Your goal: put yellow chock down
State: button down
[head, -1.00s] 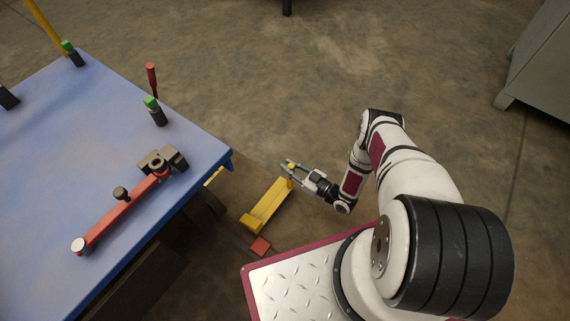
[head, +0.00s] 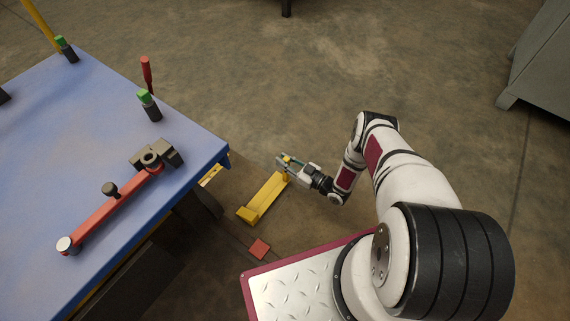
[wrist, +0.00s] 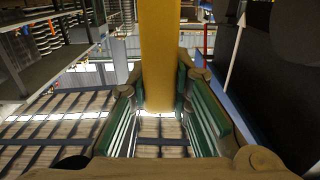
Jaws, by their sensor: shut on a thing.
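The yellow chock (head: 263,198) is a long yellow piece with a raised block at its near end. It shows right of the blue table's corner, low beside the table, and I cannot tell whether it touches the floor. My gripper (head: 285,160) is at its far end, shut on a yellow part there. In the wrist view a yellow bar (wrist: 160,55) stands between the two green-padded fingers of my gripper (wrist: 158,115). The fingers hide part of the grip.
The blue table (head: 60,150) at left holds a red-armed tool (head: 115,205), a red-handled screwdriver (head: 147,72) and green-topped black pieces (head: 150,104). A red square (head: 259,249) lies on the floor near my base. A grey cabinet (head: 540,65) stands at right. The floor beyond is clear.

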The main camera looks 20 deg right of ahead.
jog(key=shift+f, duration=0.25)
jog(key=c, duration=1.5)
grip_release()
jog(key=shift+f, duration=0.1)
jog(key=shift+o, duration=0.2)
